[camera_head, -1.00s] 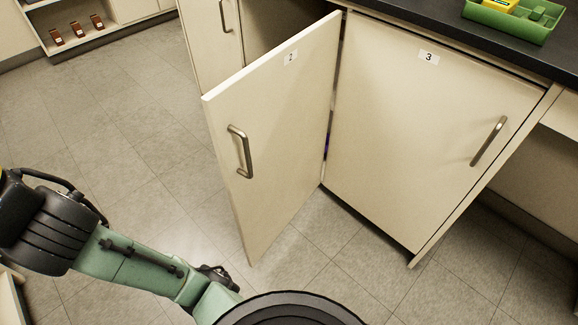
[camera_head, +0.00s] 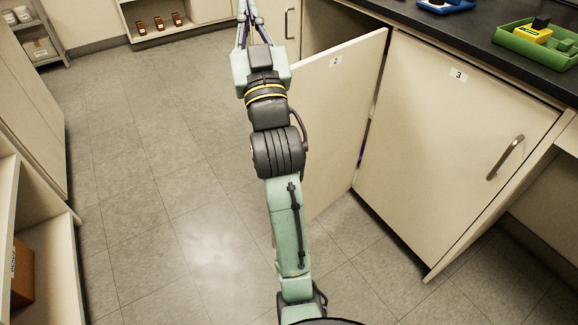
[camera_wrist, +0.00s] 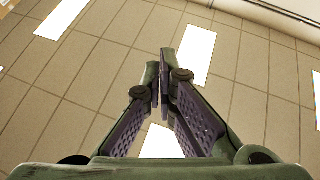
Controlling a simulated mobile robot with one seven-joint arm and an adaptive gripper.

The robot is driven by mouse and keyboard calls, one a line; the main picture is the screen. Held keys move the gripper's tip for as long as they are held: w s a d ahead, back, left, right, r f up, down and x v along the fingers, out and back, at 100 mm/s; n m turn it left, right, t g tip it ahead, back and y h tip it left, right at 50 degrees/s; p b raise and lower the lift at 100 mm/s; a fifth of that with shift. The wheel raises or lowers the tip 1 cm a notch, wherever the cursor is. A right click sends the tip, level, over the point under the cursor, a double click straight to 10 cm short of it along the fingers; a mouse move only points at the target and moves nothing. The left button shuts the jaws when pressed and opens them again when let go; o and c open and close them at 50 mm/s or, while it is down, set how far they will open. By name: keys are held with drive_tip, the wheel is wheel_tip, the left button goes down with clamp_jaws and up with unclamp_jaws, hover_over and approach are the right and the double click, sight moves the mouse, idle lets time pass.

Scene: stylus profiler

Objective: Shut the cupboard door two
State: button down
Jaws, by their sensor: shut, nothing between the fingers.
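Cupboard door two (camera_head: 342,125) is cream, bears a small "2" label and stands wide open, its free edge out over the floor. Its handle is hidden behind my arm in the head view. The dark opening of the cupboard (camera_head: 325,25) shows behind its top edge. My gripper (camera_wrist: 160,80) is shut and empty, its fingers meeting in the wrist view. In the head view my gripper (camera_head: 246,14) is at the top edge, left of the door in the picture, with its tips cut off. Whether my arm touches the door cannot be told.
Door three (camera_head: 440,140) is shut, right of door two. The dark worktop (camera_head: 450,45) above carries a green tray (camera_head: 535,50). Shelving (camera_head: 50,245) stands at the left. Tiled floor (camera_head: 150,180) is clear between. Ceiling panels with bright lights fill the wrist view.

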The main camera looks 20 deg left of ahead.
drive_tip(key=w+d+f+m+g+h, duration=0.1)
drive_tip(key=w+d+f+m+h, duration=0.4)
drive_tip(key=w+d+f+h, duration=0.5)
drive_tip(key=w+d+f+m+g+y+p, duration=0.15)
drive_tip(key=d+f, duration=0.25)
drive_tip(key=f, duration=0.4)
drive_tip(key=w+d+f+m+g, duration=0.1)
drive_tip(key=d+f+m+g, duration=0.2)
drive_tip(key=f, duration=0.5)
drive_tip(key=s+f+g+y, duration=0.3)
drive_tip(key=s+f, duration=0.2)
drive_tip(key=f, duration=0.4)
drive_tip(key=s+a+f+m+g+y, duration=0.1)
drive_tip(key=s+a+m+g+y, duration=0.3)
drive_tip(key=s+y, duration=0.45)
drive_tip(key=w+a+h+p, duration=0.1)
drive_tip(key=w+a+p, duration=0.2)
drive_tip(key=a, duration=0.8)
drive_tip(key=shift+w+f+h, duration=0.15)
drive_tip(key=shift+w+h, duration=0.15)
drive_tip(key=shift+w, duration=0.35)
drive_tip(key=shift+a+t, duration=0.1)
drive_tip(key=shift+t, duration=0.15)
